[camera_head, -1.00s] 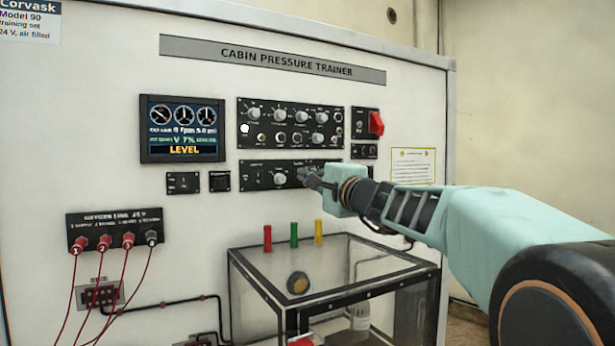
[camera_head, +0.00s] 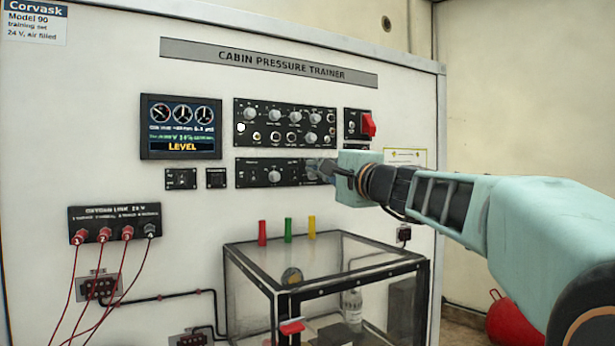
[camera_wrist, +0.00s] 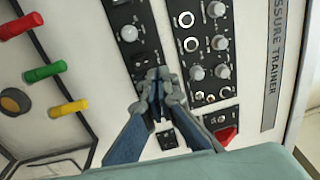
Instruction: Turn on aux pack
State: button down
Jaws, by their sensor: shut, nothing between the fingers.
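My gripper (camera_head: 315,168) is shut and empty. Its fingertips are at the right end of the lower black control strip (camera_head: 259,180), which has a round grey knob (camera_head: 275,176) at its middle. In the wrist view the closed fingertips (camera_wrist: 158,86) lie over the end of that strip (camera_wrist: 140,48) and hide the control there. I cannot tell whether they touch it. The labels are too small to read, so I cannot tell which control is the aux pack.
The upper knob panel (camera_head: 285,124) sits just above the strip, with a red guarded switch (camera_head: 368,125) to its right. The display (camera_head: 181,127) reads LEVEL. A glass-topped case (camera_head: 330,262) with red, green and yellow pegs stands below. Red cables hang from a lower-left panel (camera_head: 115,223).

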jog(key=v, duration=0.6)
jog(key=shift+r+b, duration=0.45)
jog(key=shift+r, duration=0.15)
